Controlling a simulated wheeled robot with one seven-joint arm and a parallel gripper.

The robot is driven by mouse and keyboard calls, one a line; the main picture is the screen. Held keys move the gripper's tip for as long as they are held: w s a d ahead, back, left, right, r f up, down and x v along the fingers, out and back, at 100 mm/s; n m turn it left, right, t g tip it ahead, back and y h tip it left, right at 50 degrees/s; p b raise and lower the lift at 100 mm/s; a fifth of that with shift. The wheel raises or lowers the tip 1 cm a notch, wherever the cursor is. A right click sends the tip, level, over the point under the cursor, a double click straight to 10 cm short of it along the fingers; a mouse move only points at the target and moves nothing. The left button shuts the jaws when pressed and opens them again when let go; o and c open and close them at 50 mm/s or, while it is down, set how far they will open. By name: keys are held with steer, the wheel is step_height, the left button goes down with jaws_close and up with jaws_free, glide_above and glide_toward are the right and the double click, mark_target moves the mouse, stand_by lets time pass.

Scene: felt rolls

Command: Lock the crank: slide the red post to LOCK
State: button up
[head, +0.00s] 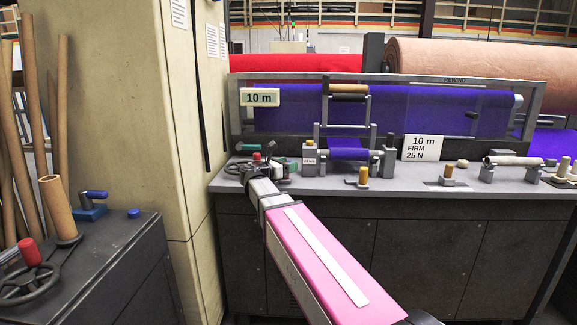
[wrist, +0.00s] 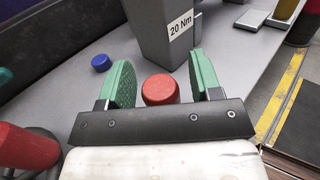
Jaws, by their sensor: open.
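A short red post (wrist: 160,89) with a rounded top stands between my gripper's two green finger pads in the wrist view. My gripper (wrist: 161,84) is open, with a small gap on each side of the post. A larger red cylinder (wrist: 25,148) is at the left edge, beside a dark curved part that looks like a crank wheel. In the head view my gripper (head: 270,166) is at the bench's left end, by a small red top (head: 256,156); I cannot tell which red part that is. No LOCK mark is readable, and the post's base is hidden.
A grey block marked 20 Nm (wrist: 168,30) stands just beyond the fingers. A blue knob (wrist: 101,62) is to its left. In the head view a pale pillar (head: 178,110) stands left of the bench (head: 400,195). A separate left cabinet holds another red-handled crank (head: 30,252).

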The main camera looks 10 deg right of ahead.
steer(key=shift+w+d, duration=0.2)
steer(key=shift+d, duration=0.1)
jaws_close()
steer(key=w, duration=0.2)
steer(key=w+d, duration=0.1)
steer(key=w, duration=0.2)
steer(key=shift+w+d, duration=0.15)
jaws_free()
